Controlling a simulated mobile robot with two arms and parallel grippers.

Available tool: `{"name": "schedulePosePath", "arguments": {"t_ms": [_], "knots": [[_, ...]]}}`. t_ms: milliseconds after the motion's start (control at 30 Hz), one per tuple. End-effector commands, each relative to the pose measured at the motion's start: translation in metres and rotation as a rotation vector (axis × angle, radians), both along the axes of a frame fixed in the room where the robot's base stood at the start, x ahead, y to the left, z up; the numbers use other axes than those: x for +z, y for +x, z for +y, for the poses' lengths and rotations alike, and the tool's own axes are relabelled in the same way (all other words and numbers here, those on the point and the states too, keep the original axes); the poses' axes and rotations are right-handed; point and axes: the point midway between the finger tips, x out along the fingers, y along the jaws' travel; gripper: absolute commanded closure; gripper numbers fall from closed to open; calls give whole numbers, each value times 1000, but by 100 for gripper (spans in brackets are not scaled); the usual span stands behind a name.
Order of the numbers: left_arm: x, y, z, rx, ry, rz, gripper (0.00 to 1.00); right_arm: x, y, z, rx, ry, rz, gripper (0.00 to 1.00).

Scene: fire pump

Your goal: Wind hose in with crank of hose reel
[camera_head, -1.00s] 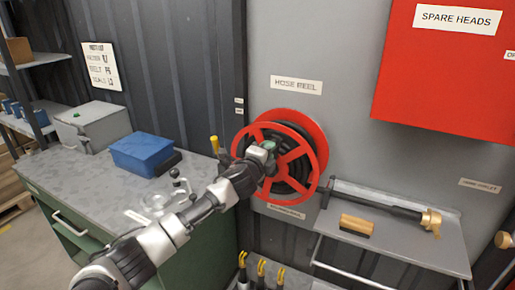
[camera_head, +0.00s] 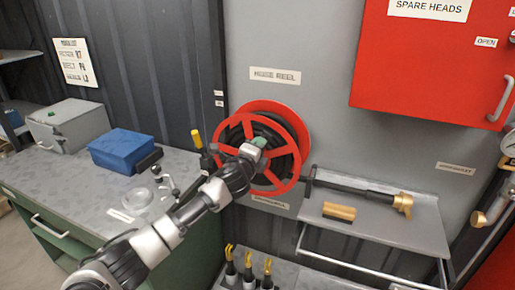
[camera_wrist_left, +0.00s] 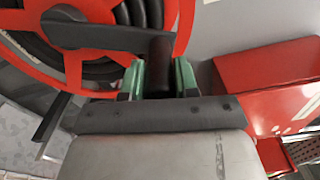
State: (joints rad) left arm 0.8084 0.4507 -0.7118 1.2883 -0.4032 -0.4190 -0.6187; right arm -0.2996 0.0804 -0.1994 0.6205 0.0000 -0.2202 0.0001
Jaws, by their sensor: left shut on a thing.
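The hose reel (camera_head: 301,133) is a red spoked wheel mounted on the grey wall panel, with black hose (camera_head: 288,166) wound inside it. My left gripper (camera_head: 257,145) is at the front of the reel, left of its middle. In the left wrist view, my left gripper's green fingers (camera_wrist_left: 159,80) are shut on the dark cylindrical crank handle (camera_wrist_left: 160,58). The dark crank arm (camera_wrist_left: 95,36) runs left from the handle across the red reel. In the head view, my wrist and gripper hide the crank. My right gripper is not in view.
A green workbench (camera_head: 85,196) with a blue box (camera_head: 122,149) stands on the left. A grey shelf (camera_head: 425,232) with a brass-tipped nozzle (camera_head: 402,202) is right of the reel. A red cabinet (camera_head: 430,65) hangs above. Yellow-handled tools (camera_head: 248,259) stand below.

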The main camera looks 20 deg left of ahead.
Motion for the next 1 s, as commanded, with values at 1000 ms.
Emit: {"name": "schedulePosePath", "arguments": {"t_ms": [1000], "knots": [[-4, -71, 5, -3, -1, 2, 45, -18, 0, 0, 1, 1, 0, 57]]}}
